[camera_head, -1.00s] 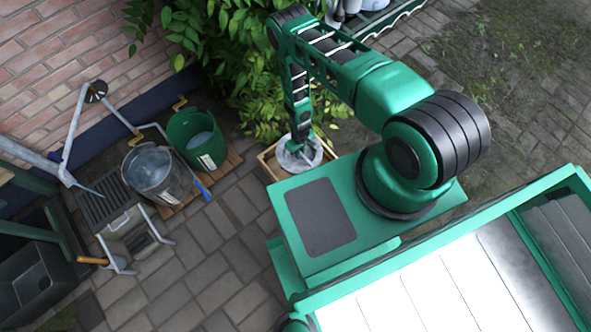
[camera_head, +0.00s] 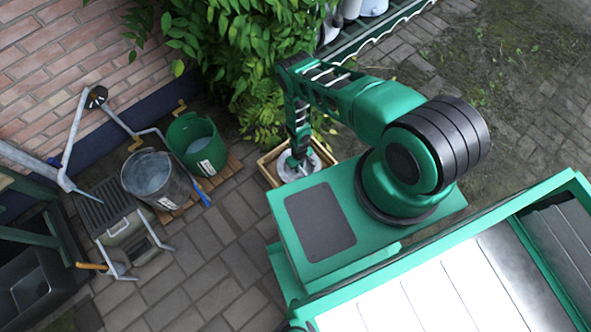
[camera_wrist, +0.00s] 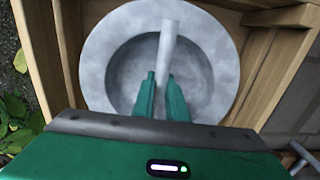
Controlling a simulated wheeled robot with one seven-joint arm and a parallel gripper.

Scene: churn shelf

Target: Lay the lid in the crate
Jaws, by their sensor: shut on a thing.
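The lid (camera_wrist: 98,62) is a round grey metal disc with a dished middle and a pale upright bar-like handle. My gripper (camera_wrist: 163,78) is shut on the lid's handle in the wrist view, one green finger on each side. The wooden crate (camera_wrist: 38,50) surrounds the lid in that view. In the head view the crate (camera_head: 266,170) stands on the paving beside my base, with the lid (camera_head: 312,168) within its outline under my gripper (camera_head: 296,163). I cannot tell whether the lid touches the crate floor.
A green bucket (camera_head: 195,145) and a metal bucket (camera_head: 150,178) stand on a wooden pallet to the left. A grey slatted box (camera_head: 115,212) with metal legs is further left. Leafy bushes (camera_head: 240,60) are behind the crate. Paving (camera_head: 215,250) in front is open.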

